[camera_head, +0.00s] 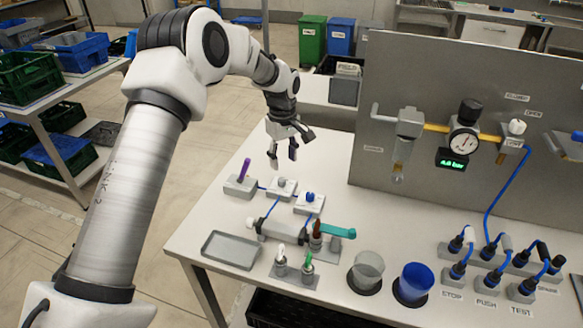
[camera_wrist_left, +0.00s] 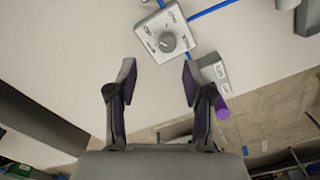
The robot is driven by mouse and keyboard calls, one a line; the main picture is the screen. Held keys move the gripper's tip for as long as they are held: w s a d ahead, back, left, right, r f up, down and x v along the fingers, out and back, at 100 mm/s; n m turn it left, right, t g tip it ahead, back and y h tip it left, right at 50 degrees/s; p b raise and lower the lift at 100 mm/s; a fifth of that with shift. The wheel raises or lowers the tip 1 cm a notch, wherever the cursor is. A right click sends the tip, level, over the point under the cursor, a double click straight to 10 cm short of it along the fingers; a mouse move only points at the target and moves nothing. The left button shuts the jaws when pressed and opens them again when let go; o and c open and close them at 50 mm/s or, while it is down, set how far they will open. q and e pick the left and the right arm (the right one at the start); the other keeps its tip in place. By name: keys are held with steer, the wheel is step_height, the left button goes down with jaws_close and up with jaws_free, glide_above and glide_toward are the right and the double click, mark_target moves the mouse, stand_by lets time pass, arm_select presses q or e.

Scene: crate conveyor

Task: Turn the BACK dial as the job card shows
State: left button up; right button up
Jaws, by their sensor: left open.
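A white box with a round grey dial (camera_head: 281,185) stands on the white bench; it also shows in the left wrist view (camera_wrist_left: 167,41), with small markings around its knob. A second white box with a blue dial (camera_head: 310,199) sits nearer and to the right. The grey dial is the farther of the two; no readable BACK label shows. My left gripper (camera_head: 283,157) is open and empty above the grey dial's box. In the left wrist view, its fingertips (camera_wrist_left: 158,76) point toward that box, apart from it. The job card cannot be made out. My right gripper is out of view.
A block with a purple handle (camera_head: 242,176) stands left of the dials. A grey tray (camera_head: 231,250), a clamp with a teal handle (camera_head: 338,232) and clear and blue cups (camera_head: 415,281) lie nearer. A grey panel (camera_head: 440,140) with a gauge rises behind right.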

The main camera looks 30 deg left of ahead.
mark_target(282, 178)
arm_select(q)
steer(key=shift+s+f+p, duration=0.3)
steer(key=shift+s+f, duration=0.65)
steer(key=shift+f, duration=0.1)
steer(key=f, duration=0.2)
steer(key=w+f, duration=0.1)
steer(key=f, duration=0.1)
steer(key=shift+w+f, duration=0.1)
steer(key=shift+f, duration=0.05)
steer(key=shift+s+r, duration=0.25)
steer(key=shift+s, duration=0.05)
steer(key=shift+c, duration=1.1)
jaws_close()
